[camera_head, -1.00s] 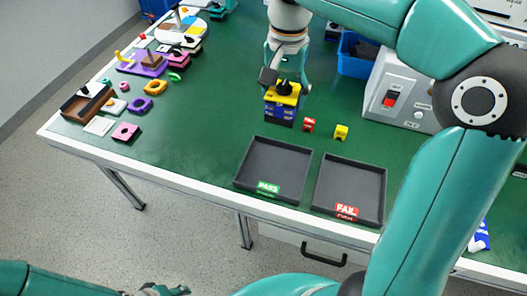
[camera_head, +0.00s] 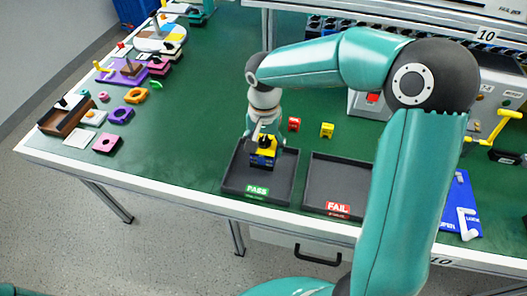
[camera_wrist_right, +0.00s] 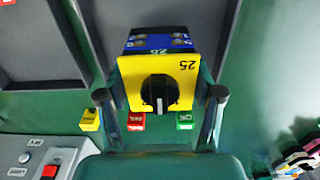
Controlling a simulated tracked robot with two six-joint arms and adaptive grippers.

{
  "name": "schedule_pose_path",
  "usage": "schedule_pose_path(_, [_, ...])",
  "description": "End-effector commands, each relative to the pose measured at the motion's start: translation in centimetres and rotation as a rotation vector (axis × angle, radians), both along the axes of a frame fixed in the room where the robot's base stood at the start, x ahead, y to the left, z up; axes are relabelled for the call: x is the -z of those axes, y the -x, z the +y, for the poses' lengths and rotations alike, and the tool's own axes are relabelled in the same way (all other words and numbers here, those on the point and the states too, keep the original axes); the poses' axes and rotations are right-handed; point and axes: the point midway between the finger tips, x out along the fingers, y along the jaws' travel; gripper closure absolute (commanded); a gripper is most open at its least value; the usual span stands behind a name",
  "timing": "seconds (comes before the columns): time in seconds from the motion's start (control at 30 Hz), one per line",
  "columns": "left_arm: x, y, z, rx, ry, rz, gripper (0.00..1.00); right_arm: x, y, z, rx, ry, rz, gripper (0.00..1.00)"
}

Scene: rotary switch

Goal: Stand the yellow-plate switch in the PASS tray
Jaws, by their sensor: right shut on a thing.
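The yellow-plate switch (camera_head: 262,159) has a blue body and a black knob. My right gripper (camera_head: 265,144) is shut on it. In the head view the switch is over the PASS tray (camera_head: 233,184), a black tray with a green label. I cannot tell whether its base touches the tray floor. In the right wrist view the yellow plate (camera_wrist_right: 133,75) faces the camera between the two fingers (camera_wrist_right: 161,97), its marking "25" upside down. My left gripper is out of view.
The FAIL tray (camera_head: 316,196) is just right of the PASS tray. A red block (camera_head: 294,124) and a yellow block (camera_head: 327,130) lie behind the trays; a green block (camera_wrist_right: 185,120) shows in the wrist view. Coloured parts line the table's left side.

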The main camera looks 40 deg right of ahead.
Motion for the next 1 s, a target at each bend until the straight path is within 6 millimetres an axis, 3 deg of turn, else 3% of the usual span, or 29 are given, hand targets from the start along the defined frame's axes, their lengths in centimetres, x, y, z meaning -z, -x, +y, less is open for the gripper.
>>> schedule_pose_path(0.17, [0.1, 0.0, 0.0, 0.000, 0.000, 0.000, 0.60, 2.3, 0.0, 0.0, 0.000, 0.001, 0.001, 0.77])
schedule_pose_path(0.53, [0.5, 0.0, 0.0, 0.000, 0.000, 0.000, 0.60, 2.8, 0.0, 0.0, 0.000, 0.001, -0.001, 0.77])
schedule_pose_path(0.57, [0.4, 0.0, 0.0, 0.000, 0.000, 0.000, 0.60, 2.7, 0.0, 0.0, 0.000, 0.000, 0.000, 0.31])
schedule_pose_path(0.7, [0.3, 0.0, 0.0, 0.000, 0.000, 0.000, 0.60, 2.7, 0.0, 0.0, 0.000, 0.000, 0.000, 0.09])
schedule_pose_path(1.0, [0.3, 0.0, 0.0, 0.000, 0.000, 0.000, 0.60, 2.6, 0.0, 0.0, 0.000, 0.000, 0.000, 0.09])
